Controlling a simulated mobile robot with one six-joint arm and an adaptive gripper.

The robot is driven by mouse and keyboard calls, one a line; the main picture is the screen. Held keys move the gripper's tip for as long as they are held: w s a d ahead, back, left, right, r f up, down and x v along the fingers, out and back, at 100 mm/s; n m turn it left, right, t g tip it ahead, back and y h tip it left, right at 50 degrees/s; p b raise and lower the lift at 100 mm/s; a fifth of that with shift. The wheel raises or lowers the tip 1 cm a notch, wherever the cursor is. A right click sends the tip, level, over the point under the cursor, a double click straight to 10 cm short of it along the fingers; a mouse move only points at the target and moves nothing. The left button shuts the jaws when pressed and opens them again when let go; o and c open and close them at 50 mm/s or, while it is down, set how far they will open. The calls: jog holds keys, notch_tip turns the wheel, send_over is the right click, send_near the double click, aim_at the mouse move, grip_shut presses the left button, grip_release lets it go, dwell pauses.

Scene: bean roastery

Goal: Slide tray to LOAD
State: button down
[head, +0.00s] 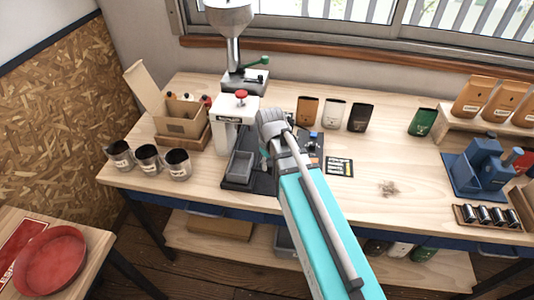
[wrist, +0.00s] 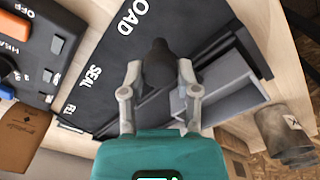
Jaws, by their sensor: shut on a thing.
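The grey tray (head: 240,166) sits on a dark base plate (head: 238,187) beside the white press. In the wrist view the tray (wrist: 222,92) lies to the right of my gripper (wrist: 157,78). My gripper is shut on a dark knob (wrist: 157,62), one finger on each side. The plate (wrist: 105,62) carries white labels: LOAD at the top, SEAL in the middle, and a partly cut-off one lower down. The knob appears beside the stretch between SEAL and LOAD. In the head view my gripper (head: 264,160) is partly hidden by my arm.
The white press (head: 233,128) with a red knob stands behind the tray. A control box (wrist: 35,50) with switches lies left in the wrist view. The right-centre table is mostly clear.

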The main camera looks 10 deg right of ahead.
jog(key=shift+s+d, duration=0.1)
jog(key=shift+s, duration=0.2)
jog(key=shift+c, duration=1.6)
grip_release()
jog(key=s+d+m, duration=0.5)
jog(key=s+d, duration=0.1)
jog(key=shift+s+d, duration=0.15)
jog(key=shift+d, duration=0.25)
